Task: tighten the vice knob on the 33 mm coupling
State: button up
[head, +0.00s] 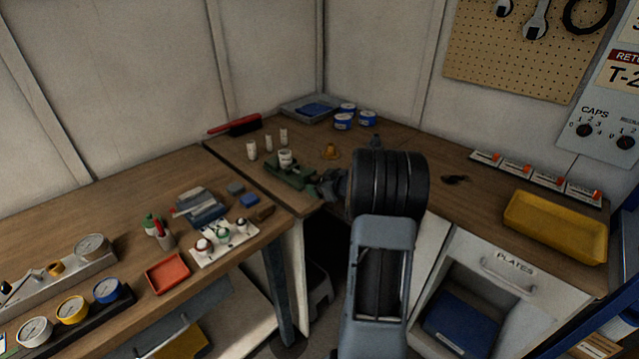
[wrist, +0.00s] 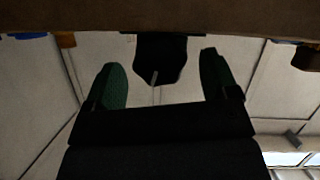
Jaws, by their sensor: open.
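The small green vice (head: 287,172) stands on the bench near the inner corner, with a white coupling (head: 286,158) upright in or on it. My gripper (head: 325,187) is at the vice's right end, low over the bench. In the wrist view, my gripper (wrist: 162,72) is open, its two green-padded fingers wide apart. A dark shape with a thin pale bar (wrist: 158,58) shows between and beyond the fingers, apart from both. It looks like the vice's knob end, but is too dark to be sure. The knob cannot be made out in the head view.
Several white fittings (head: 268,145) stand behind the vice. A brass piece (head: 330,151) and blue tins (head: 344,121) stand behind my gripper. A red-handled brush (head: 236,125) lies at the back. A yellow tray (head: 555,226) is at the right. The wrist view shows the bench (wrist: 250,18) along its top.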

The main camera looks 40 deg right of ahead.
jog(key=shift+w+f, duration=0.3)
jog(key=shift+w, duration=0.35)
jog(key=c, duration=0.9)
jog(key=r+p, duration=0.1)
jog(key=p, duration=0.3)
jog(key=shift+m, duration=0.4)
jog(key=m+y+p, duration=0.1)
jog(key=p, duration=0.4)
jog(key=shift+d+f+m+y+p, duration=0.1)
jog(key=shift+m+y+p, duration=0.2)
jog(key=shift+m+p, duration=0.1)
jog(key=shift+f+m+y+p, duration=0.3)
jog(key=shift+f+m+p, duration=0.1)
jog(key=shift+p, duration=0.15)
jog(key=o, duration=0.9)
jog(key=shift+g, duration=0.3)
